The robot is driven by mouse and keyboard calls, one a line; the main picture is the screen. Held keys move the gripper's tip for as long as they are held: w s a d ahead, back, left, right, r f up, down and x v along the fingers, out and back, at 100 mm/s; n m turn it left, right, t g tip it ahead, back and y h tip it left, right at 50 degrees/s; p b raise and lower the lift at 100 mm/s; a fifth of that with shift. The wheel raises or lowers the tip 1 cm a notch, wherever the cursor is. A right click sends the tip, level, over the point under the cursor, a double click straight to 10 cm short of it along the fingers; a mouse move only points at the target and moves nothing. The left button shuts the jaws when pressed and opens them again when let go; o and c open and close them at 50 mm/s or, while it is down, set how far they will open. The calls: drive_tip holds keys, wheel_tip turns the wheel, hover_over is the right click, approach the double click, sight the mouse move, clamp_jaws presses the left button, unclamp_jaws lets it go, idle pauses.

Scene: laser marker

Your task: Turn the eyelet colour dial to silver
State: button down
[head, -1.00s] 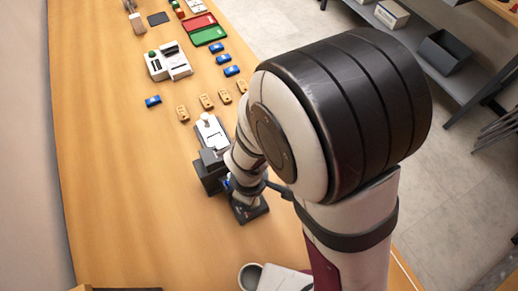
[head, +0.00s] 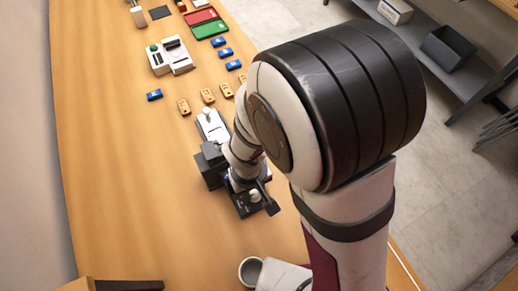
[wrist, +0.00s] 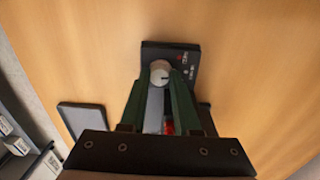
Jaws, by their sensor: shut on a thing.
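The eyelet colour dial is a pale round knob (wrist: 160,73) on a black box (wrist: 158,48), with a small dark mark on its face. The box carries a red dot and small labels I cannot read. My gripper (wrist: 161,84) has its two green fingers on either side of the knob, shut on it. In the head view the black box (head: 237,208) and a white knob (head: 254,196) show at the front of the bench, partly hidden by my arm. Which colour the dial points to is too small to tell.
In the head view a dark block (head: 209,168) and a white device (head: 211,127) stand close by. The bench's left side is clear.

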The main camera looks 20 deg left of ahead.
sight(251, 195)
drive_tip(key=shift+m, duration=0.6)
drive_tip(key=c, duration=0.6)
unclamp_jaws()
drive_tip(key=shift+c, duration=0.2)
wheel_tip(251, 195, up, 16)
drive_tip(key=shift+s+a, duration=0.25)
drive_tip(key=shift+a, duration=0.05)
drive_tip(key=shift+f, duration=0.15)
